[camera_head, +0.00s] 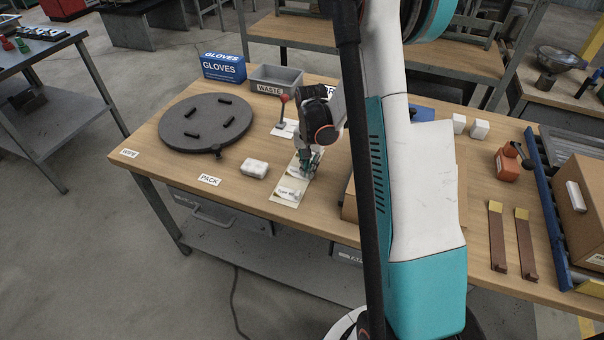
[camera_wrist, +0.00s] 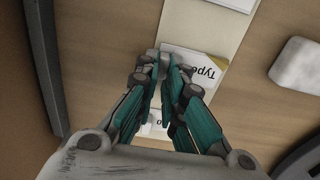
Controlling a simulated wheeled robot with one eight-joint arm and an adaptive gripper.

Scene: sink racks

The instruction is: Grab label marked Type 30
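A pale backing strip (camera_head: 279,210) lies on the workbench, with small white and yellow printed labels on it. One label (camera_head: 287,194) shows in front of my gripper; its print is too small to read surely. Another label (camera_head: 294,173) is right at my fingertips. In the wrist view a label (camera_wrist: 198,68) reading "Type" upside down sits at the fingertips; its number is hidden by a finger. Part of another label (camera_wrist: 154,127) shows between the fingers. My gripper (camera_wrist: 163,67) points down, its fingertips close together; whether they pinch the label edge cannot be seen.
A white block (camera_head: 254,168) lies left of the strip and also shows in the wrist view (camera_wrist: 297,64). A dark round turntable (camera_head: 205,122), a grey waste bin (camera_head: 275,79) and a red-knobbed lever (camera_head: 283,112) stand behind. A cardboard box (camera_head: 349,202) is close on the right.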

